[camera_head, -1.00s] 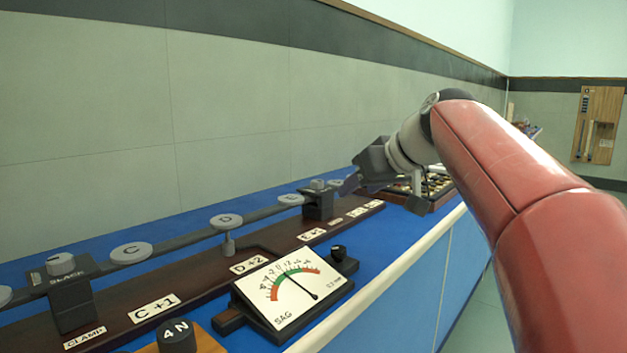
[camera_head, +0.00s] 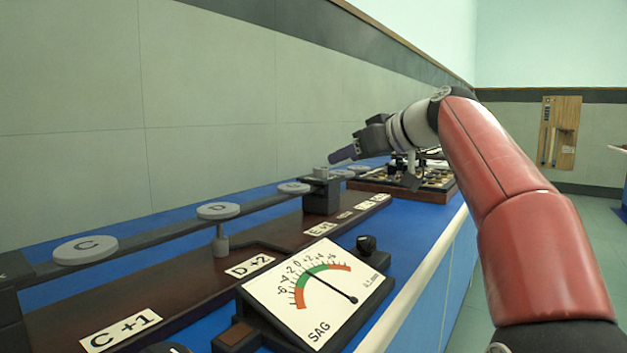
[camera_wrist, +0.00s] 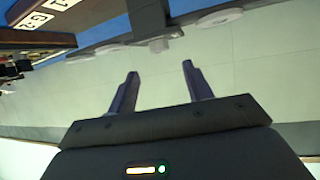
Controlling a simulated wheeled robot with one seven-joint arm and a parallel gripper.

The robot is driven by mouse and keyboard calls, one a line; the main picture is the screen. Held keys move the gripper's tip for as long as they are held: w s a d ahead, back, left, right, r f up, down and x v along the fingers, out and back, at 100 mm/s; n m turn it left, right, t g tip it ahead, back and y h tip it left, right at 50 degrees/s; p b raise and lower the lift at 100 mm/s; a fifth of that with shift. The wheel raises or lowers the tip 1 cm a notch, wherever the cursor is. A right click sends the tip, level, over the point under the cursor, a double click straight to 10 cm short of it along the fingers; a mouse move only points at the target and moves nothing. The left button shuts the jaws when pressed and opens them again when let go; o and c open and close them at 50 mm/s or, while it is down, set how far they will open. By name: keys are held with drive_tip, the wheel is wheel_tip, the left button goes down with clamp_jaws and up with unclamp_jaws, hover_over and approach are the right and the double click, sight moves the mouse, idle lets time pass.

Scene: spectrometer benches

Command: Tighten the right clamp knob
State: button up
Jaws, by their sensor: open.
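The right clamp is a dark block (camera_head: 321,196) on the long bar, with a grey round knob (camera_head: 321,172) on top. My gripper (camera_head: 342,156) is open and empty, above and slightly right of this knob, and apart from it. In the wrist view its two fingers (camera_wrist: 160,68) stand apart with nothing between them. A dark block (camera_wrist: 149,17) with a grey knob (camera_wrist: 158,45) shows just beyond the fingertips there. Part of the left clamp (camera_head: 12,280) shows at the left edge; its knob is out of view.
Grey discs marked C (camera_head: 85,250) and D (camera_head: 218,211) sit along the bar. A SAG gauge (camera_head: 318,288) stands at the front, its needle pointing up-left toward the green band. A dark tray (camera_head: 405,189) of small parts lies behind. The wall runs close behind the bench.

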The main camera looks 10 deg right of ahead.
sight(325, 168)
drive_tip(key=p+x, duration=0.1)
drive_tip(key=x, duration=0.6)
drive_tip(key=shift+w+a+f, duration=0.2)
drive_tip(key=shift+w, duration=0.1)
drive_tip(key=c, duration=1)
